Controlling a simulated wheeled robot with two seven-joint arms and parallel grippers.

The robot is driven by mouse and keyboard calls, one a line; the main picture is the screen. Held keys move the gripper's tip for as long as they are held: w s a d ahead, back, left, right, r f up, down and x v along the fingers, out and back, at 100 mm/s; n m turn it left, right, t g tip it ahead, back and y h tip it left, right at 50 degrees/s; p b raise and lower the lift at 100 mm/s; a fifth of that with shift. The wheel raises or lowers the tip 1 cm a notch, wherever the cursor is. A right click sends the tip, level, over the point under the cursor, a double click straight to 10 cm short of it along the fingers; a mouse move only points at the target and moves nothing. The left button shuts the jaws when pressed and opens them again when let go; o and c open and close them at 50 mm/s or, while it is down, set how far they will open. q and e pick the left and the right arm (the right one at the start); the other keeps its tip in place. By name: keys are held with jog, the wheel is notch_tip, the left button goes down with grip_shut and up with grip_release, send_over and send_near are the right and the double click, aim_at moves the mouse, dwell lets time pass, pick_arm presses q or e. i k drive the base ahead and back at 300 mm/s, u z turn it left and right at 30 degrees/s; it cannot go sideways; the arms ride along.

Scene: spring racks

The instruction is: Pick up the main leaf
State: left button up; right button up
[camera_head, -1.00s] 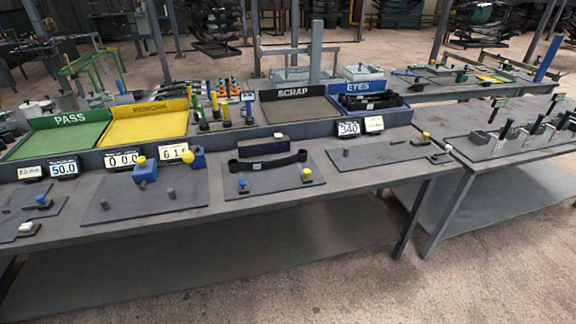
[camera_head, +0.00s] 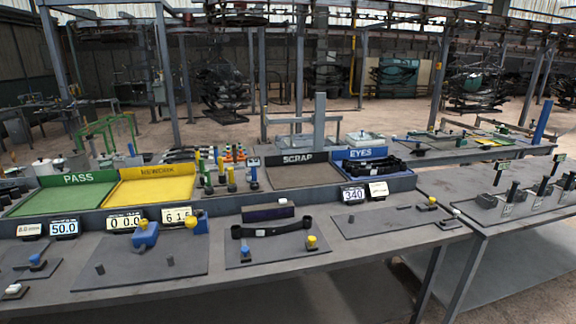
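A dark, slightly curved leaf (camera_head: 272,229) with an eye at each end lies on a grey plate (camera_head: 279,249) near the middle of the bench. A small pale tag sits at its left part, and a blue knob and a yellow knob stand on the plate in front of it. I cannot tell for sure that this is the main leaf. Neither of my grippers shows in the head view.
Behind are the green PASS tray (camera_head: 62,198), yellow REWORK tray (camera_head: 150,190), SCRAP tray (camera_head: 296,176) and blue EYES bin (camera_head: 366,155). A left plate (camera_head: 140,268) holds pegs and blue blocks. A second table (camera_head: 455,183) stands at right.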

aim_at(236, 232)
jog(key=z, duration=3.8)
jog(key=k, duration=1.75)
jog(key=u, duration=1.85)
